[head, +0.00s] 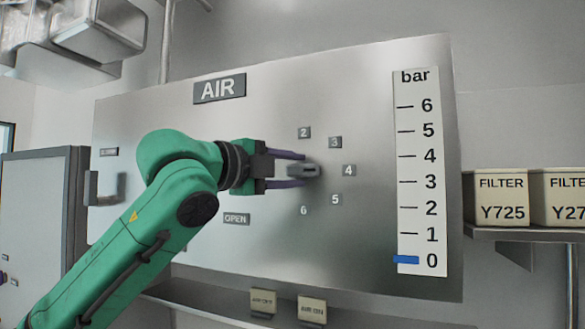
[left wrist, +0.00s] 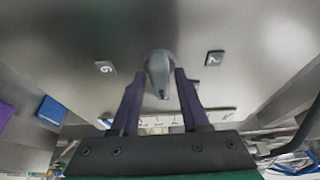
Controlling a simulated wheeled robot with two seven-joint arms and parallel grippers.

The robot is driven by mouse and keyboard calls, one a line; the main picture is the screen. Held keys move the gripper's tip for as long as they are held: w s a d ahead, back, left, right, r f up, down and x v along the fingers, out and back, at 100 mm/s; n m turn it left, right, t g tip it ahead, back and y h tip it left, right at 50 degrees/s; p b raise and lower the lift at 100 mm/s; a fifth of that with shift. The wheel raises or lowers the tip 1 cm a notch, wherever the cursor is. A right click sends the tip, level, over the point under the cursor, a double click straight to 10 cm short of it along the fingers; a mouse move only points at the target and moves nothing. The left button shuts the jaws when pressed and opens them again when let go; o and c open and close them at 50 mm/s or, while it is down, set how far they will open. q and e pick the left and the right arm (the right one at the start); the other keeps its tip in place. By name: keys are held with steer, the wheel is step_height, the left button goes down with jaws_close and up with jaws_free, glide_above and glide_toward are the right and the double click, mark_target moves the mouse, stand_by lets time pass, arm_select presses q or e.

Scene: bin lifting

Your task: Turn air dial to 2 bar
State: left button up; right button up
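The grey air dial (head: 304,171) sits on a metal panel, with number plates 2 (head: 304,132), 3, 4, 5 and 6 (head: 304,210) around it. My left gripper (head: 299,170) is at the dial, one purple finger above it and one below. In the left wrist view the dial (left wrist: 160,70) stands between the open fingers (left wrist: 160,78), with narrow gaps visible on both sides. My arm and gripper cover the area left of the dial. The bar scale (head: 418,170) has its blue marker (head: 406,259) at 0. My right gripper is not in view.
The panel carries an AIR sign (head: 219,88) and an OPEN plate (head: 236,218). A grey handle (head: 101,187) is at its left. Filter boxes (head: 502,198) stand on a shelf to the right.

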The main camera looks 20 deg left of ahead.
arm_select(q)
steer(key=c, duration=0.5)
jaws_close()
steer(key=shift+f, duration=0.1)
steer(key=n+t+b, duration=0.1)
steer(key=n+b, duration=0.2)
steer(key=shift+f, duration=0.2)
steer(key=n+t+b, duration=0.2)
steer(key=n+b, duration=0.1)
steer(key=n, duration=0.2)
steer(key=shift+d+n, duration=0.1)
steer(key=shift+n, duration=0.3)
steer(key=n+t+y+b, duration=0.1)
steer(key=n, duration=0.2)
steer(key=n+t+y+b, duration=0.1)
steer(key=n+b, duration=0.1)
steer(key=n, duration=0.2)
steer(key=shift+s+d+y, duration=0.1)
steer(key=shift+d+y, duration=0.1)
steer(key=shift+y, duration=0.2)
steer(key=n+y, duration=0.1)
steer(key=n, duration=0.2)
steer(key=n+t+y+b, duration=0.1)
steer(key=n+y, duration=0.1)
steer(key=n, duration=0.1)
steer(key=shift+d+r, duration=0.1)
steer(key=shift+r, duration=0.05)
steer(key=shift+n+y, duration=0.4)
steer(key=shift+n, duration=0.1)
